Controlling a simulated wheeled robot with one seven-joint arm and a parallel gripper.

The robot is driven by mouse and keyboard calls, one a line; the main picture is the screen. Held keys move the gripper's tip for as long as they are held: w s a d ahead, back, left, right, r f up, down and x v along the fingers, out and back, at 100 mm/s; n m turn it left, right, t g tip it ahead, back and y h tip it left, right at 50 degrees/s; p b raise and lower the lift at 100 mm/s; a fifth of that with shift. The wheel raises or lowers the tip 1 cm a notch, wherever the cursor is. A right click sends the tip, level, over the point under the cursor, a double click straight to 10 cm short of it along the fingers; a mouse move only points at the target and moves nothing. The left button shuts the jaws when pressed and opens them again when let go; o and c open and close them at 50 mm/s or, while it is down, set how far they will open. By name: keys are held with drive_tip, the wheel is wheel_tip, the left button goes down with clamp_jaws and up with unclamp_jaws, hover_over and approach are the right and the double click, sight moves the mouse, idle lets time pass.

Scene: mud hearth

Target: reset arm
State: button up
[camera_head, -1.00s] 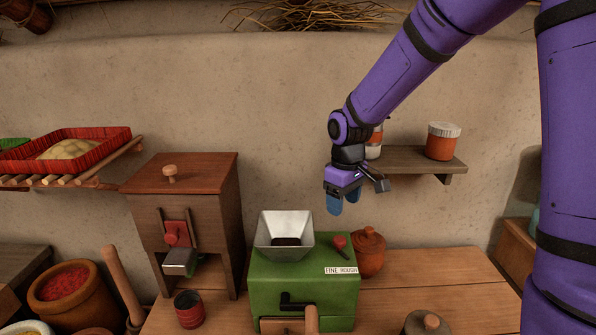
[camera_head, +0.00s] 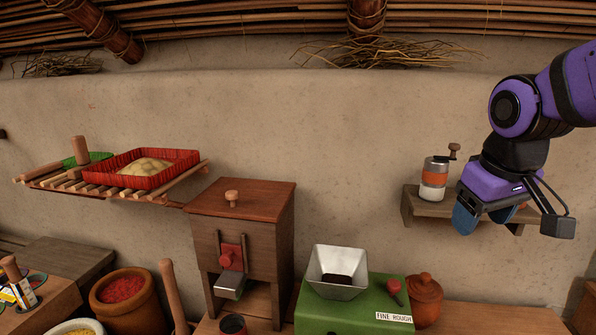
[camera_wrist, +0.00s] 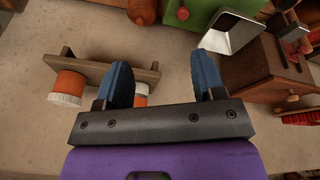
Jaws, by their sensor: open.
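My gripper (camera_head: 487,213) is open and empty at the right of the head view. It is raised in front of the small wall shelf (camera_head: 418,207) and hides the shelf's right part. In the wrist view my gripper (camera_wrist: 165,82) shows two blue fingers spread wide with nothing between them. A hand grinder with an orange band (camera_head: 434,178) stands on the shelf, left of the gripper and apart from it in the head view. In the wrist view an orange jar with a white lid (camera_wrist: 68,86) also sits on the shelf.
A green mill (camera_head: 352,308) with a metal hopper (camera_head: 337,272) stands on the counter beside a lidded clay pot (camera_head: 425,299). A wooden dispenser (camera_head: 255,240) stands left of it. A red tray (camera_head: 128,180) rests on a slatted rack. The upper wall is clear.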

drive_tip(key=s+d+r+m+t, duration=0.2)
drive_tip(key=s, duration=0.9)
drive_tip(key=shift+r+m+y, duration=0.3)
drive_tip(key=shift+r, duration=0.1)
